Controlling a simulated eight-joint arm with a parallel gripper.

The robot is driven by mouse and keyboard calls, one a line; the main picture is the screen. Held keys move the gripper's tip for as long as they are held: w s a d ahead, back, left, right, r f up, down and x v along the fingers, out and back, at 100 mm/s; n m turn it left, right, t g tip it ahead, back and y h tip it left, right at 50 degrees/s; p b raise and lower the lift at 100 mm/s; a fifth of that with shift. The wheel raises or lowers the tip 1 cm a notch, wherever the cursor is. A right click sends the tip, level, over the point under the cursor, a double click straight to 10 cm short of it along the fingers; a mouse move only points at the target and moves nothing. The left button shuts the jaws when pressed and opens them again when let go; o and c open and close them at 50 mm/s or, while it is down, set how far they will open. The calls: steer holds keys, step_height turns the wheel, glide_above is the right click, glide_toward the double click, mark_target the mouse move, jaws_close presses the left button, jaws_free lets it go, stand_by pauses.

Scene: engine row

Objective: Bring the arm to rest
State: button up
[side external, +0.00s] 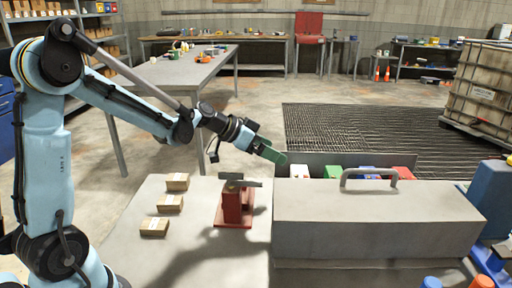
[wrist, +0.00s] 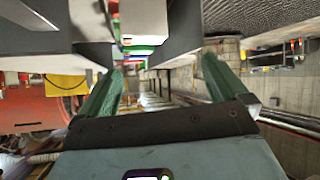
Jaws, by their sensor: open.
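My gripper (side external: 272,154) is held in the air above the back of the grey work table (side external: 180,245), just left of and above the rear of the large grey box with a handle (side external: 375,220). Its green fingers point right and slightly down. In the wrist view the two green fingers of my gripper (wrist: 162,78) stand wide apart, with nothing between them. The arm reaches in from the left and touches nothing that I can see.
A red stand with a grey top (side external: 236,203) is below my gripper. Several small cardboard boxes (side external: 169,203) lie to its left. White, green, blue and red items (side external: 333,172) show behind the grey box. A blue machine (side external: 490,205) stands at right. Air above the table is clear.

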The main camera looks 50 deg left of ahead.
steer(key=s+d+r+n+y, duration=0.1)
steer(key=s, duration=0.2)
steer(key=s+d+r+n, duration=0.2)
steer(key=s, duration=0.1)
steer(key=s+d+r+n+y, duration=0.1)
steer(key=s+r, duration=0.1)
steer(key=s, duration=0.1)
steer(key=shift+s+d+t+y, duration=0.1)
steer(key=shift+d+t+y, duration=0.1)
steer(key=shift+t+y, duration=0.1)
steer(key=s+f+g+y, duration=0.2)
steer(key=s+f, duration=0.3)
steer(key=s, duration=0.5)
steer(key=shift+s+d+f+g+y, duration=0.15)
steer(key=shift+s+d+g+y, duration=0.2)
steer(key=shift+g, duration=0.35)
